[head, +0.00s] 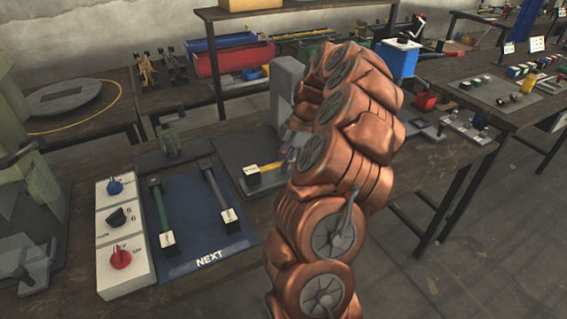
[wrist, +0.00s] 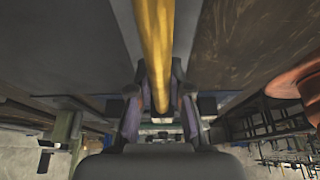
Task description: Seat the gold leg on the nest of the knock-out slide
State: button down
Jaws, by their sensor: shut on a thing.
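The gold leg (head: 270,167) is a slim yellow bar with a black, white-labelled block (head: 252,175) at its left end. It shows over a dark grey plate (head: 233,150), with a grey upright column (head: 284,88) behind. My gripper (head: 290,152), partly hidden by my copper arm, is at the leg's right end. In the wrist view the leg (wrist: 155,50) runs from the top edge down between both fingers of my gripper (wrist: 160,108), which are shut on it. I cannot tell which part is the nest, or whether the leg touches the plate.
A blue mat (head: 190,213) marked NEXT holds a green leg (head: 161,213) and a dark grey leg (head: 217,190). A white control box (head: 122,270) with knobs stands left of it. Red and blue bins (head: 225,62) are behind. Another bench (head: 470,105) with small parts is at right.

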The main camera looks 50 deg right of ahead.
jog(key=shift+f, duration=0.2)
jog(key=c, duration=1)
grip_release()
jog(key=shift+r, duration=0.1)
jog(key=v, duration=1.1)
jog(key=shift+d+r, duration=0.1)
jog(key=shift+r, duration=0.05)
jog(key=shift+s+r, duration=0.1)
jog(key=shift+r, duration=0.15)
